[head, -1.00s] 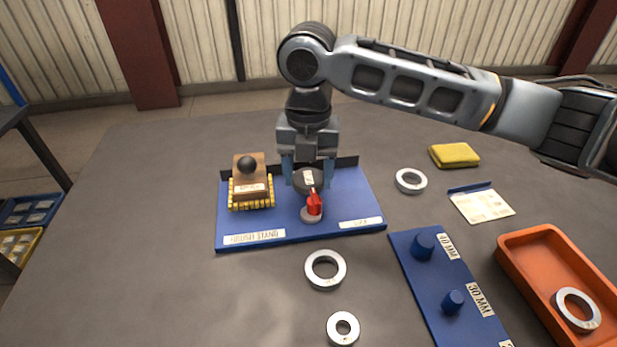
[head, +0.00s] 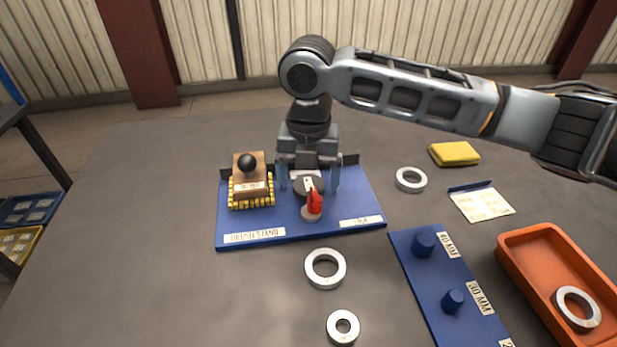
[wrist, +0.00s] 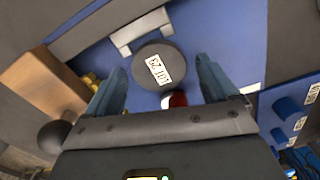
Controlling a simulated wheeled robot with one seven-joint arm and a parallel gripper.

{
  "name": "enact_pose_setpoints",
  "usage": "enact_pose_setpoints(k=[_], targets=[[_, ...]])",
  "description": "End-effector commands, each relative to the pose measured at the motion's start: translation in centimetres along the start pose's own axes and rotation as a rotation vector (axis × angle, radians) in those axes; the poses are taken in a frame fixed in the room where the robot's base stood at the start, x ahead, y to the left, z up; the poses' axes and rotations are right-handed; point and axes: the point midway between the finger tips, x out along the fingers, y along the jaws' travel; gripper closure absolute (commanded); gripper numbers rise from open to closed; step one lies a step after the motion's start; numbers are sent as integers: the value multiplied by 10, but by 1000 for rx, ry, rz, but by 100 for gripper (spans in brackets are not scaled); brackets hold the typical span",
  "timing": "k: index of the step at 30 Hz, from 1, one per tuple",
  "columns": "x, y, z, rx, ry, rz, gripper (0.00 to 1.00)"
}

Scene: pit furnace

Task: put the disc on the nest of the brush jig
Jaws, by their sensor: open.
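The disc (head: 301,185) is dark and round with a white label; it also shows in the wrist view (wrist: 147,53). It lies flat at the middle of the blue brush jig (head: 354,204), by a grey bracket (wrist: 139,30). Any nest under the disc is hidden by it. My gripper (head: 309,190) is open, with one finger on each side of the disc and a gap to both. A red lever (head: 314,202) on a pale round base stands just in front of the disc.
A wooden brush (head: 250,177) with a black knob stands on the jig's left. Loose metal rings (head: 325,268) lie in front and at right (head: 411,180). A blue peg board (head: 437,270), an orange tray (head: 537,277) and a yellow cloth (head: 454,154) are at right.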

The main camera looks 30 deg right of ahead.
Motion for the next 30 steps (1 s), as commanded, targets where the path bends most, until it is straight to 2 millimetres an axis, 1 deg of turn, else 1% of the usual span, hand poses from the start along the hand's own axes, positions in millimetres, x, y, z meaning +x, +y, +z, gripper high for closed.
enact_pose_setpoints(k=[5, 8, 15, 18, 21, 25, 30], targets=[[-11, 0, 0, -1, -2, 0, 13], [-28, 0, 0, -1, -2, 2, 13], [-78, 1, 0, -2, -3, 2, 13], [-96, 0, 0, -1, -2, 1, 13], [-109, 0, 0, 0, -1, 1, 13], [-119, 0, 0, 0, -1, 0, 13], [-123, 0, 0, 0, 0, 0, 13]])
